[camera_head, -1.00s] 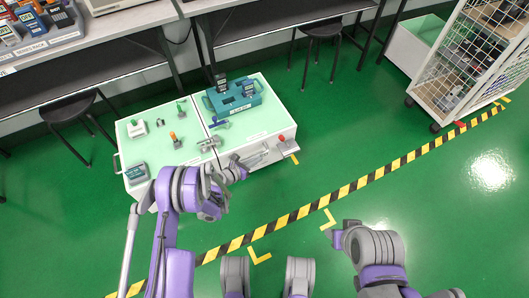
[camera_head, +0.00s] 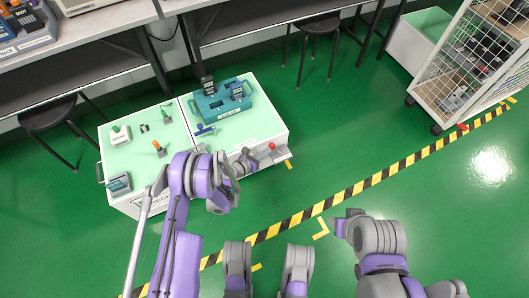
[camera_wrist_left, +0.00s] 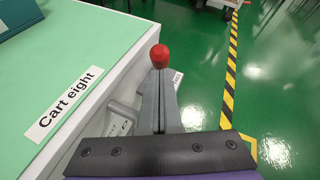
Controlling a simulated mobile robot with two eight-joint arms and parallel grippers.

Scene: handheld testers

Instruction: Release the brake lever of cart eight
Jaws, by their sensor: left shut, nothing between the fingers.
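Cart eight (camera_head: 240,135) is a white cart with a pale green top, and its "Cart eight" label (camera_wrist_left: 65,103) shows in the left wrist view. The brake lever's red knob (camera_head: 271,146) stands at the cart's right front corner. My left gripper (camera_head: 260,153) is shut and empty at the cart's front side, close to the knob. In the left wrist view the red knob (camera_wrist_left: 159,56) appears just beyond the shut fingertips (camera_wrist_left: 158,72). I cannot tell whether they touch. The lever below the knob is mostly hidden by the fingers.
A teal box (camera_head: 222,100) with handheld testers stands on the cart top. An orange-handled tool (camera_head: 159,147) and a grey tester (camera_head: 118,184) lie to its left. Stools and benches line the back. A mesh cage cart (camera_head: 462,75) stands right. Green floor is free on the right.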

